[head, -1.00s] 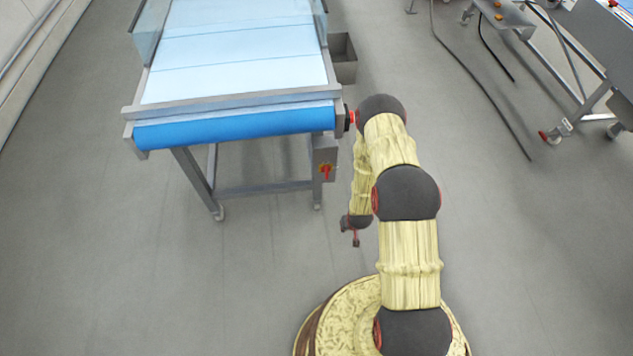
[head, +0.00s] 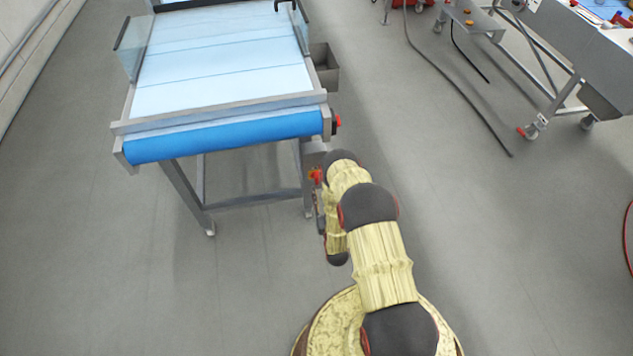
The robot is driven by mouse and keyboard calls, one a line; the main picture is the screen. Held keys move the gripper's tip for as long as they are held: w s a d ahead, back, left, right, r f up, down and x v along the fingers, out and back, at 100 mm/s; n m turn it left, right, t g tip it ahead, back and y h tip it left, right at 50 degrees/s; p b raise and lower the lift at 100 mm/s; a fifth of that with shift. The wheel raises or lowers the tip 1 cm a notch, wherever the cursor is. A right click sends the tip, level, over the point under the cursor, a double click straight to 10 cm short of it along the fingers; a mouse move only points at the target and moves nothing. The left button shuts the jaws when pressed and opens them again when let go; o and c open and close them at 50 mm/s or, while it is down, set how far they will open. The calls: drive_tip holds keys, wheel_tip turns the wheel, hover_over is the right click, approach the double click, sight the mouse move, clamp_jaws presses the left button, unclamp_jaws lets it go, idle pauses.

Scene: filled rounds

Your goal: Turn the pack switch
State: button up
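The pack switch (head: 316,175) is a small red handle on a yellow plate. It is on the front of a grey box (head: 313,150) fixed to the right leg of the conveyor, under the blue roller. My gripper (head: 320,212) shows as a narrow dark shape just below the switch, at the left edge of my arm. My arm covers part of it, so I cannot tell whether its fingers are open or touch the switch.
The conveyor table (head: 215,108) has a pale belt and a blue front roller (head: 225,137). A red button (head: 337,122) sticks out at its right corner, close to my arm. A grey bin (head: 324,66) hangs behind it. A dark cable (head: 455,95) lies right; floor between is clear.

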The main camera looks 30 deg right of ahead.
sight(317, 179)
drive_tip(key=b+x, duration=0.1)
drive_tip(key=x, duration=0.5)
drive_tip(key=shift+w+d+f+b, duration=0.1)
drive_tip(key=shift+w+b, duration=0.25)
drive_tip(key=shift+b, duration=0.05)
drive_tip(key=shift+c, duration=0.8)
clamp_jaws()
